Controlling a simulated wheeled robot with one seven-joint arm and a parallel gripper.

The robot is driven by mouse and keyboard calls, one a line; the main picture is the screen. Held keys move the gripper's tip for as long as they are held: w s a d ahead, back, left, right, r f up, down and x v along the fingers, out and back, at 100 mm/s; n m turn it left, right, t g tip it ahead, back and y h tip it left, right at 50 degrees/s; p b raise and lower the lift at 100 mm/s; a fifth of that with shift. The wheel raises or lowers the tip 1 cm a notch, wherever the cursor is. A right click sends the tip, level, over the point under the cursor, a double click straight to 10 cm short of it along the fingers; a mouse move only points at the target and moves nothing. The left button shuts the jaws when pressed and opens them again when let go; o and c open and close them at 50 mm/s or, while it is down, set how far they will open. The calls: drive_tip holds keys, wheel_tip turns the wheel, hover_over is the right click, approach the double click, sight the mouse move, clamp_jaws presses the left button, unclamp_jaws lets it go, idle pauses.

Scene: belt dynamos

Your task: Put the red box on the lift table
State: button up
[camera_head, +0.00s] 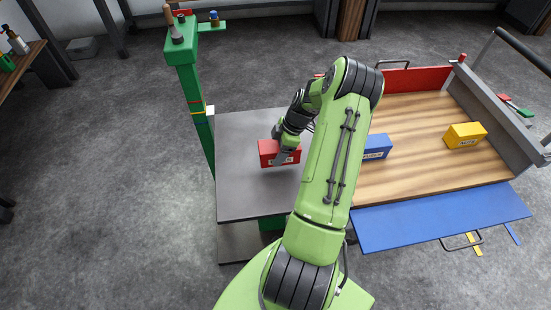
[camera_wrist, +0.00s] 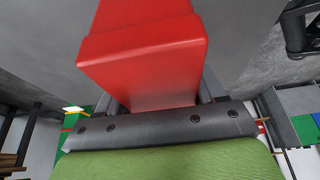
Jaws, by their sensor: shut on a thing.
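The red box (camera_head: 267,150) is in my gripper (camera_head: 281,157), over the grey top of the lift table (camera_head: 245,192) in the head view. I cannot tell whether its underside touches the table top. In the wrist view the red box (camera_wrist: 145,55) fills the upper middle, between the fingers of my gripper (camera_wrist: 160,100), which is shut on it. My arm hides the right part of the table top.
Right of the lift table is a wooden-floored cart bed (camera_head: 420,130) with a blue box (camera_head: 377,147) and a yellow box (camera_head: 465,135). A blue flap (camera_head: 440,215) is at its near side. A green post (camera_head: 190,85) stands at the table's left. The table's front is clear.

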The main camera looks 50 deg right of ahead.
wheel_tip(320, 180, down, 4)
drive_tip(key=shift+r+b, duration=0.1)
drive_tip(key=shift+b, duration=0.45)
drive_tip(key=o, duration=1.5)
